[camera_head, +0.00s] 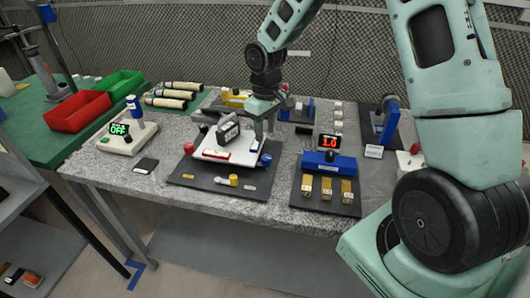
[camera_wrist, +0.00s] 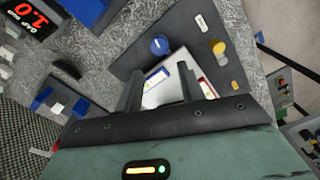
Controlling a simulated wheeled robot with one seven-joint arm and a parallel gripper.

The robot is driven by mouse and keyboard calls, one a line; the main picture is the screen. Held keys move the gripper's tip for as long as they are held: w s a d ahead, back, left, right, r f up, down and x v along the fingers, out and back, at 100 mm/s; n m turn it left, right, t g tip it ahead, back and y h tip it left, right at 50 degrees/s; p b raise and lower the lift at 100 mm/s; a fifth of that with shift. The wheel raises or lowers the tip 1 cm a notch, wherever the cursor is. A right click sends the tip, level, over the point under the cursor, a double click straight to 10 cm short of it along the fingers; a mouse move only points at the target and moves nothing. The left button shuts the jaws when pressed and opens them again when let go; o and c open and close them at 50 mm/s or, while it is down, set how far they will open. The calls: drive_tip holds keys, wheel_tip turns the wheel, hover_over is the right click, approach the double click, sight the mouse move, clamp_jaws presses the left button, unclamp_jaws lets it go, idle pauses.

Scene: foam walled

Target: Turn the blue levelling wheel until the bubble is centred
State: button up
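The blue levelling wheel (camera_head: 265,160) sits at the front right corner of a white platform (camera_head: 240,153) on a dark mat. It also shows in the wrist view (camera_wrist: 159,45), just beyond my fingertips and roughly in line with the gap between them. My gripper (camera_head: 264,138) hangs over the platform's right side. In the wrist view my gripper (camera_wrist: 159,70) has its two fingers apart with nothing held between them. A grey device (camera_head: 228,131) stands on the platform. The bubble is too small to make out.
A yellow cylinder (camera_head: 233,180) lies on the mat in front. To the right is a blue unit with a red display (camera_head: 329,141).

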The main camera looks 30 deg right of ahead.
sight(266, 157)
wheel_tip(266, 157, down, 9)
drive_tip(key=shift+f+p, duration=0.2)
drive_tip(key=shift+p, duration=0.25)
drive_tip(key=c, duration=0.7)
